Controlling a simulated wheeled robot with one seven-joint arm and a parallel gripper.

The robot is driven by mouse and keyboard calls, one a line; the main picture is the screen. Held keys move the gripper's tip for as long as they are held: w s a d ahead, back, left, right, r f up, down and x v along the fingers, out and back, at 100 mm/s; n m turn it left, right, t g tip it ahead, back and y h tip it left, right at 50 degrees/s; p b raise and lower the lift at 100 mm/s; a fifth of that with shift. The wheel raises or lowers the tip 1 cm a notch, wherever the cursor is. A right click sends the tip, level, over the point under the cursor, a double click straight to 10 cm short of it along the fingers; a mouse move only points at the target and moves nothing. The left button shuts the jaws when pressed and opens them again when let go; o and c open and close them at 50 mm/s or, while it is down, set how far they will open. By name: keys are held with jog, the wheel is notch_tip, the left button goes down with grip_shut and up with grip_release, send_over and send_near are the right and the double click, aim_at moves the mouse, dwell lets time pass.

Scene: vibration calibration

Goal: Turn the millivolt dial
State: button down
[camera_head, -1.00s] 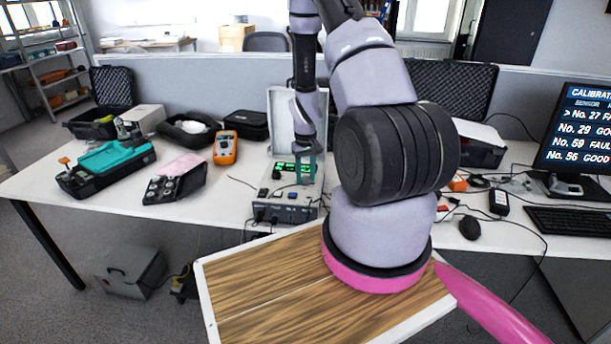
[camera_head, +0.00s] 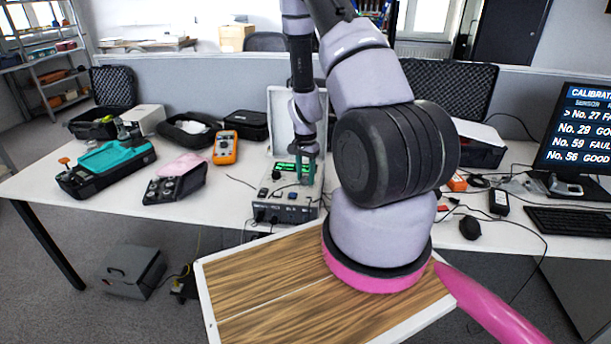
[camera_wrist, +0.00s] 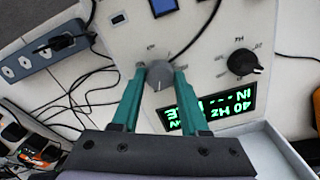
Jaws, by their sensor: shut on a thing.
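In the wrist view my gripper (camera_wrist: 159,76) has its two green fingers on either side of a grey dial (camera_wrist: 158,76) on a light control panel (camera_wrist: 118,40). It is shut on this dial. A black knob (camera_wrist: 243,62) is on the same panel to the right, apart from the fingers. A lit green display (camera_wrist: 212,108) shows "40 Hz" upside down. In the head view the calibrator box (camera_head: 283,213) stands on the table with its lid up, and my gripper (camera_head: 303,182) points down at its top. The dial is too small to make out there.
An orange multimeter (camera_head: 225,148), a teal device in a case (camera_head: 112,160) and a small black case (camera_head: 175,183) lie to the left. A monitor (camera_head: 580,140), keyboard (camera_head: 570,219) and mouse (camera_head: 470,228) are at the right. Loose cables lie near the box.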

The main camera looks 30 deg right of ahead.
aim_at(305, 178)
jog(key=shift+m, duration=1.1)
jog(key=shift+c, duration=2.1)
grip_release()
jog(key=shift+r, duration=0.1)
notch_tip(305, 178, up, 11)
jog(key=shift+f, duration=0.2)
